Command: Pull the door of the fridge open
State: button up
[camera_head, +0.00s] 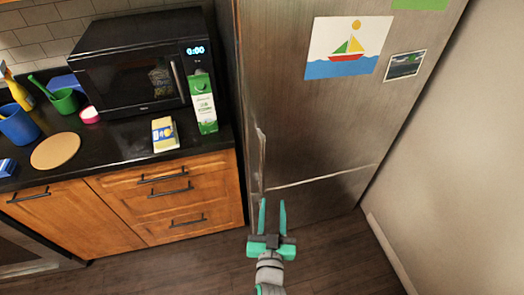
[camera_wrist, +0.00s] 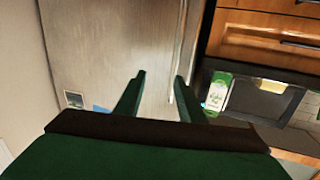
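The fridge (camera_head: 300,125) is a tall brushed-metal unit right of the counter, and its upper and lower doors are shut. A long vertical handle (camera_head: 261,160) runs along the left edge of the upper door. My gripper (camera_head: 272,203) is open and empty, in front of the fridge near the seam between the doors, just below the handle's lower end. In the wrist view, the picture is turned about, and the handle (camera_wrist: 187,50) lies just beyond the right fingertip. The gap between the fingers (camera_wrist: 158,82) shows bare door surface. I see no contact with the handle.
A counter (camera_head: 120,142) with a microwave (camera_head: 130,70), a green carton (camera_head: 203,103), a yellow packet (camera_head: 164,134) and cups stands left of the fridge. A wall (camera_head: 460,150) is close on the right. The wooden floor (camera_head: 335,245) before the fridge is clear.

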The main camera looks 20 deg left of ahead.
aim_at(262, 153)
jog(key=w+a+r+y, duration=0.1)
jog(key=w+a, duration=0.2)
jog(key=w, duration=0.2)
jog(key=w+a+r+n, duration=0.1)
jog(key=w+a+r, duration=0.1)
jog(key=w, duration=0.4)
jog(key=w+a+r+n+y, duration=0.1)
jog(key=w+a+r, duration=0.1)
jog(key=w+a, duration=0.2)
jog(key=shift+w+a+r+y, duration=0.1)
jog(key=shift+w+y, duration=0.05)
jog(key=shift+w, duration=0.3)
jog(key=shift+w+a+r+y, duration=0.1)
jog(key=shift+w+y, duration=0.05)
jog(key=shift+w, duration=0.25)
grip_shut()
